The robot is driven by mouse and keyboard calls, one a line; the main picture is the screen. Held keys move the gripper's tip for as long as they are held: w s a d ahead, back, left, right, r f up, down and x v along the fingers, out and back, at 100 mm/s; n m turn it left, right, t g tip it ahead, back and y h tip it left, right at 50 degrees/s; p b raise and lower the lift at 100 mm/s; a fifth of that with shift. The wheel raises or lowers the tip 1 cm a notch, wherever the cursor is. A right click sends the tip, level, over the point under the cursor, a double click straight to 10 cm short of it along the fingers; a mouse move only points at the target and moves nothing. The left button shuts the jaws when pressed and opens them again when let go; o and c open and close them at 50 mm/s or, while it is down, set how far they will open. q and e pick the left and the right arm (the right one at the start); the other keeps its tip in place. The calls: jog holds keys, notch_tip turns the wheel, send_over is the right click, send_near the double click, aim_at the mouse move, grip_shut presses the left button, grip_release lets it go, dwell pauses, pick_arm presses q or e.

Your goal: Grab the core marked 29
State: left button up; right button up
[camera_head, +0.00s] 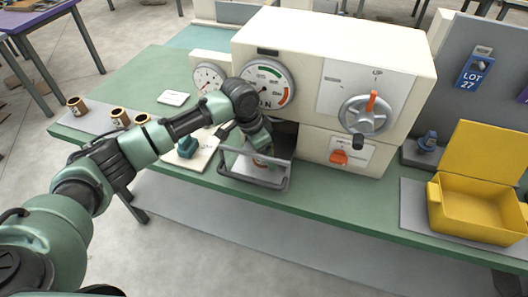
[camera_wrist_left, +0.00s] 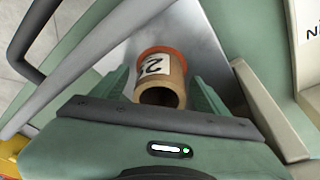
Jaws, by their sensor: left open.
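A brown core (camera_wrist_left: 158,85) with a reddish rim and a white label shows in the left wrist view; a "2" is readable, the rest of the number is cut off by the curve. It stands in the metal cradle (camera_head: 252,180) at the machine's front opening. In the head view my left gripper (camera_head: 262,150) reaches down into this cradle and mostly hides the core. In the wrist view my left gripper (camera_wrist_left: 162,92) is open, with one finger on each side of the core; whether either finger touches it I cannot tell. My right gripper is not in view.
The cream winder (camera_head: 330,50) with dials and an orange-tipped lever (camera_head: 371,103) stands behind the cradle. Several other cores (camera_head: 77,105) stand on the table's left. A teal object on a pale plate (camera_head: 188,147) is beside the cradle. A yellow box (camera_head: 470,215) stands right.

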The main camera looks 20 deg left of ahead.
pick_arm(q)
jog(key=c, duration=1.4)
jog(key=shift+r, duration=0.1)
jog(key=shift+c, duration=0.2)
